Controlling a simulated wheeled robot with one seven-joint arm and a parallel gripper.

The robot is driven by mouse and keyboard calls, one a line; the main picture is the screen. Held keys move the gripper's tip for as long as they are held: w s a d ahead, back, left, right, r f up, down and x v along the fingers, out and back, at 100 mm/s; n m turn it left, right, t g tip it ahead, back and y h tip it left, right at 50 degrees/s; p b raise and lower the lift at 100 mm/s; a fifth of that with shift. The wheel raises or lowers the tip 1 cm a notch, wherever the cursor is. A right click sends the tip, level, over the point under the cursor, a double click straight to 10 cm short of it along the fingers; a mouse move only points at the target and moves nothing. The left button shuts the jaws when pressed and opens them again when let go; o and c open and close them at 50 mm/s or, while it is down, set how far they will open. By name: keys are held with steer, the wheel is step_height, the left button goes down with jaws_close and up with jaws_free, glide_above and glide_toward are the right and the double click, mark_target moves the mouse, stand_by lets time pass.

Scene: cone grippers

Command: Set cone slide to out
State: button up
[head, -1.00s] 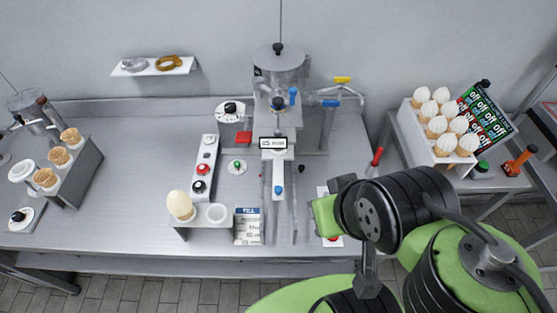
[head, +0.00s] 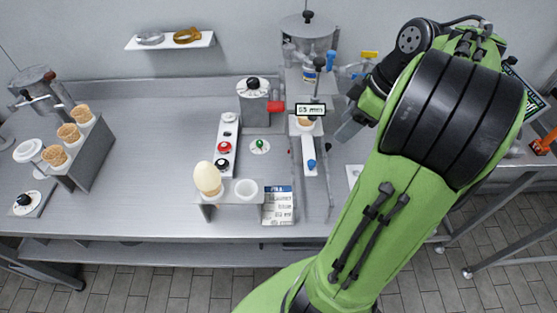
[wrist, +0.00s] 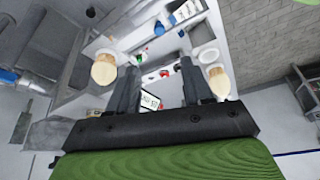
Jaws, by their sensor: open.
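The cone slide, a white strip with a blue knob (head: 311,163), lies on the steel bench below the dispenser (head: 308,45). A tan round thing, apparently a cone (head: 304,123), sits at its far end, under a small display (head: 310,109) that seems to read 55 mm. My gripper (head: 346,130) hangs just right of the slide, apart from the blue knob. In the wrist view my gripper (wrist: 157,85) has its two dark fingers spread with nothing held. The display (wrist: 150,102) shows between them, beyond the fingers. Where the fingers stand in height over the bench is hard to tell.
A stand with a pale cone (head: 207,179) and a white cup is left of a label card (head: 278,205). A cone rack (head: 86,150) is at far left.

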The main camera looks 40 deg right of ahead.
mark_target(312, 162)
steer(key=b+x, duration=0.7)
steer(key=x, duration=0.8)
steer(key=shift+f+b, duration=0.3)
steer(key=shift+d, duration=0.1)
jaws_close()
